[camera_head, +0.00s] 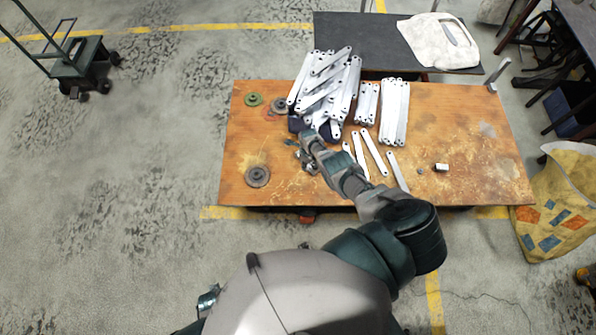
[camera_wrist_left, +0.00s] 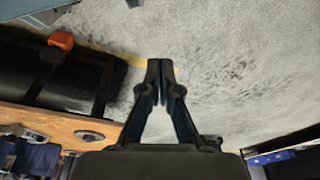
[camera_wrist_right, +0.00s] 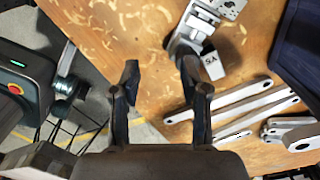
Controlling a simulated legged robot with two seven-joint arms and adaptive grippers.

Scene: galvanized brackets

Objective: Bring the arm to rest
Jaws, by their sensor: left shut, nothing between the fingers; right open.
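My right arm reaches over the orange worktable (camera_head: 480,150), and its gripper (camera_head: 302,158) is above the table's left-middle part. In the right wrist view the right gripper (camera_wrist_right: 160,70) is open, with nothing between its fingertips. A bent metal bracket (camera_wrist_right: 187,38) lies just beyond its right-hand finger; I cannot tell whether they touch. In the left wrist view my left gripper (camera_wrist_left: 160,72) has its fingers together and empty, with floor behind them. In the head view only a small part of my left arm shows at the bottom left.
White flat bars (camera_head: 325,85) are heaped at the table's back, with neat rows (camera_head: 395,112) beside them and several loose ones in front. A dark round disc (camera_head: 257,176) lies left. A cart (camera_head: 80,65) stands far left, a yellow bag (camera_head: 560,205) right. Floor left of the table is clear.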

